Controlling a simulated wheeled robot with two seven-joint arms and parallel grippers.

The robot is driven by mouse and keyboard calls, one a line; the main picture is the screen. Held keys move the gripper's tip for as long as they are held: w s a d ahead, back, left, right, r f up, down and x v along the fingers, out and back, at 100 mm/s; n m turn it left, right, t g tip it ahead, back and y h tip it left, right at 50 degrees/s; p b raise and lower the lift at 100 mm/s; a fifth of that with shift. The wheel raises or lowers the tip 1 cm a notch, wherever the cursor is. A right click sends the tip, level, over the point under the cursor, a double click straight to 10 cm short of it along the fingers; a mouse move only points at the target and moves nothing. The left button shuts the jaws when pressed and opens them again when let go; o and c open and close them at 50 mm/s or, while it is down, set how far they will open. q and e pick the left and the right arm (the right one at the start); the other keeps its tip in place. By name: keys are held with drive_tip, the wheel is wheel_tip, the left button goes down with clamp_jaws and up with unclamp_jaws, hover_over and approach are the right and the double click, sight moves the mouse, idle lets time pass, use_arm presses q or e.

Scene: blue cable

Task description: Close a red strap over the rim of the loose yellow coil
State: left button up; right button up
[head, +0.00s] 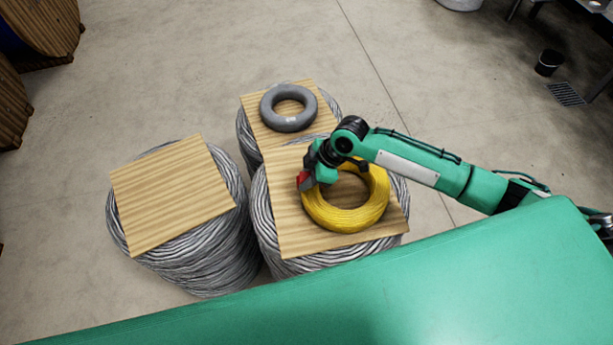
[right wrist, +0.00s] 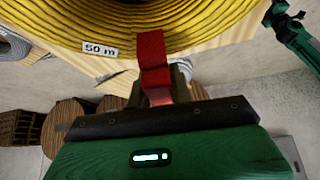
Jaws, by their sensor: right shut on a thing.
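The yellow coil (head: 352,217) lies flat on the wooden board on the front right cable drum. My right gripper (head: 307,181) is at the coil's upper left rim, shut on the red strap (head: 302,178). In the right wrist view the red strap (right wrist: 151,50) runs from between the fingers up against the side of the yellow coil (right wrist: 190,25), beside a white "50 m" label. Whether the strap passes fully around the rim is hidden.
A grey ring coil (head: 289,108) lies on the rear drum's board (head: 255,133). Another drum with a bare board (head: 172,195) stands at left. Wooden reels (head: 42,25) are at far left. A black bucket (head: 548,63) stands at far right. Open floor lies behind the drums.

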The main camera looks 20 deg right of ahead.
drive_tip(key=shift+f, duration=0.2)
drive_tip(key=shift+f, duration=0.25)
drive_tip(key=shift+r, duration=0.1)
drive_tip(key=shift+r+p, duration=0.45)
drive_tip(key=shift+r, duration=0.05)
drive_tip(key=shift+f, duration=0.4)
idle(1.2)
